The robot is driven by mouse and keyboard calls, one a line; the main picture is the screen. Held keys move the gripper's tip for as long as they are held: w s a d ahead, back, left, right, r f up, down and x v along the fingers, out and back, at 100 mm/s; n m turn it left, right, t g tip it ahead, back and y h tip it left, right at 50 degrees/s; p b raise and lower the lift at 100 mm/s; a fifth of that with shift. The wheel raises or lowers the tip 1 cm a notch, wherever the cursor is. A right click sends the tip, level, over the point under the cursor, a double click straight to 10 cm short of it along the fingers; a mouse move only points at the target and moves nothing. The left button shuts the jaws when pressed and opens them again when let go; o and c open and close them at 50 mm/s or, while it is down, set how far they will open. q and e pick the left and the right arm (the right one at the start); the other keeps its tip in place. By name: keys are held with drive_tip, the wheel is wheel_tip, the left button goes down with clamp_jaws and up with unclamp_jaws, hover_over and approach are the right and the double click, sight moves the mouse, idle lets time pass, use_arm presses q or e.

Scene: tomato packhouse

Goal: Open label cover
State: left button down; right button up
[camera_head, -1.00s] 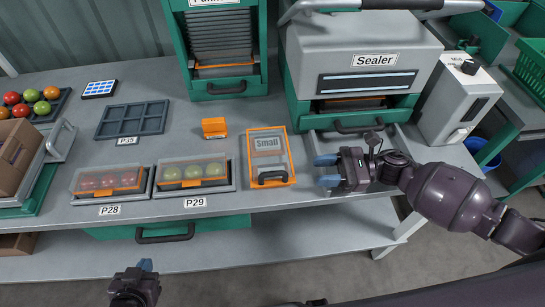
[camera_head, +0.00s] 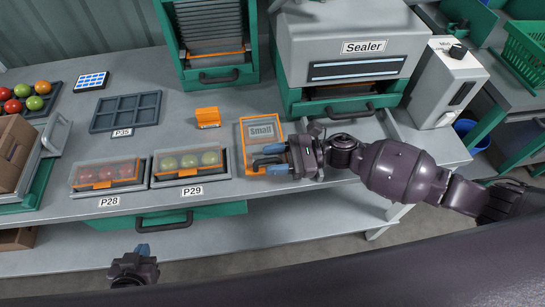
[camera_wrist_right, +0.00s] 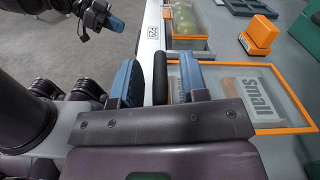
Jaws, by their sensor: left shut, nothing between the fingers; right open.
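The label cover (camera_head: 262,130) is a clear panel in an orange frame marked "Small", lying closed on the bench. It also shows in the right wrist view (camera_wrist_right: 288,97). Its dark bar handle (camera_wrist_right: 160,80) is on the near edge. My right gripper (camera_head: 273,160) is open, with one blue fingertip on each side of the handle; I cannot tell whether they touch it. The gripper hides part of the cover's near side in the head view. My left gripper (camera_head: 143,250) is shut and empty, low in front of the bench, away from the cover.
Trays P28 (camera_head: 74,193) and P29 (camera_head: 156,178) with covered tomatoes sit left of the label cover. A small orange object (camera_head: 207,117) is behind it. The sealer (camera_head: 360,45) stands behind right. Empty tray P35 (camera_head: 124,112) is further left.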

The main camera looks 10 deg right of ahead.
drive_tip(key=shift+a, duration=0.2)
drive_tip(key=c, duration=0.7)
clamp_jaws()
